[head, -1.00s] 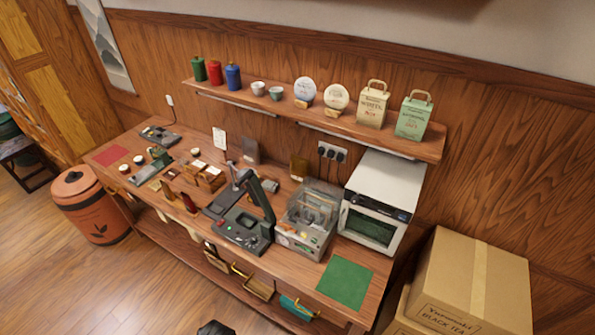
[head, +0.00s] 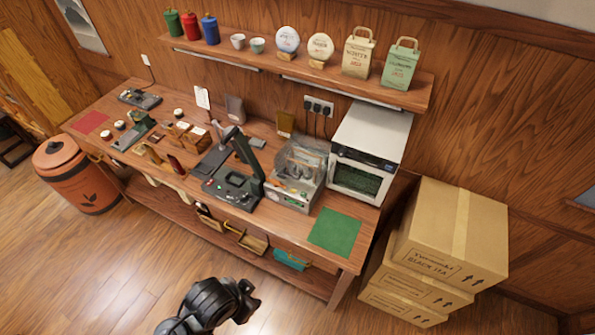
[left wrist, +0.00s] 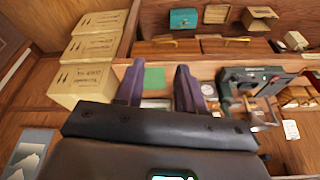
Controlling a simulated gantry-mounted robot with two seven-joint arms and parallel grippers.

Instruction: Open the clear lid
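The clear lid (head: 306,154) sits on top of a grey machine (head: 291,199) on the counter, left of the white oven. It looks down over the machine, but its exact angle is hard to tell. My left gripper (left wrist: 158,68) is open and empty in the left wrist view, its two purple-grey fingers apart. Between and behind the fingers the machine is mostly hidden. A dark part of one of my arms shows at the bottom of the head view, in front of and apart from the counter. My right gripper cannot be made out.
The white oven (head: 371,150) stands right of the machine, and a black press (head: 235,185) with a raised arm stands left. A green mat (head: 334,232) lies in front of the oven. Stacked cartons (head: 445,235) stand at the right. A shelf (head: 330,75) hangs above.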

